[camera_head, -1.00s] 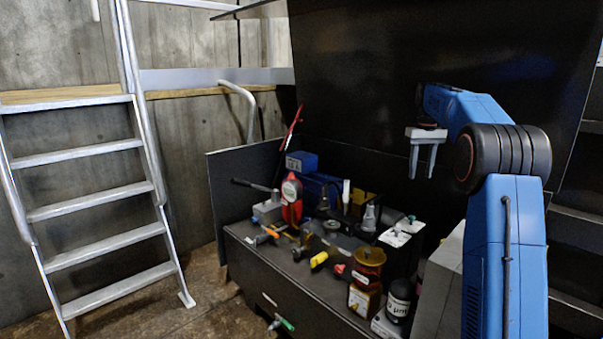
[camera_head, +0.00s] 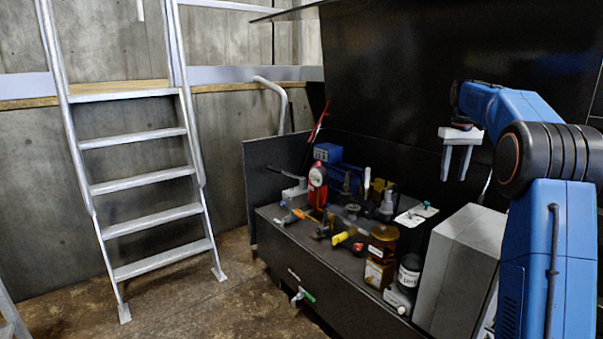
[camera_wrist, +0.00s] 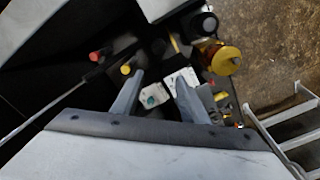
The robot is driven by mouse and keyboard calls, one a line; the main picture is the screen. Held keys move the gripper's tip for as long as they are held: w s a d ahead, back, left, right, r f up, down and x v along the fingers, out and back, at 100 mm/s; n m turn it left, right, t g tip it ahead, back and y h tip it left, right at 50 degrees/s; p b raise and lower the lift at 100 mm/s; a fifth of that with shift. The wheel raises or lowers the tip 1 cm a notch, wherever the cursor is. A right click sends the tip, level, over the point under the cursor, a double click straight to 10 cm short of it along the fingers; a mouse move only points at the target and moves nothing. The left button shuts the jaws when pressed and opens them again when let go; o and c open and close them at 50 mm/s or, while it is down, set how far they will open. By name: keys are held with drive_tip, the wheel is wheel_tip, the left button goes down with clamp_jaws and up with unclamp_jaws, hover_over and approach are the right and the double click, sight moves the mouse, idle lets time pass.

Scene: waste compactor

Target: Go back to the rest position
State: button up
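My gripper (camera_head: 458,160) hangs from the blue arm at the right, with its two fingers pointing down and spaced apart. It is above and to the right of the cluttered black bench, clear of the items on it. In the wrist view my gripper (camera_wrist: 155,95) shows two separated fingers with nothing held between them. Behind the gap, a white plate with a green knob (camera_wrist: 153,97) lies lower down.
A black bench (camera_head: 300,268) holds a red bottle (camera_head: 317,187), an amber jar (camera_head: 383,240), a black-and-white container (camera_head: 410,270) and several tools. A grey box (camera_head: 462,262) stands at its right end. A metal ladder (camera_head: 140,190) is at left; the floor between is clear.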

drive_tip(key=s+a+r+t, duration=0.1)
drive_tip(key=s+a, duration=0.7)
drive_tip(key=s, duration=0.5)
drive_tip(key=s+a+r+t, duration=0.1)
drive_tip(key=s+a, duration=0.6)
drive_tip(key=s, duration=0.7)
drive_tip(key=s+a+f+t, duration=0.1)
drive_tip(key=s+a+f, duration=0.2)
drive_tip(key=s+f, duration=0.5)
drive_tip(key=s+a+f+t, duration=0.1)
drive_tip(key=s+a+f, duration=0.2)
drive_tip(key=s+f, duration=0.6)
drive_tip(key=s, duration=0.8)
drive_tip(key=shift+a+t, duration=0.3)
drive_tip(key=shift+w, duration=0.1)
drive_tip(key=shift+c, duration=0.6)
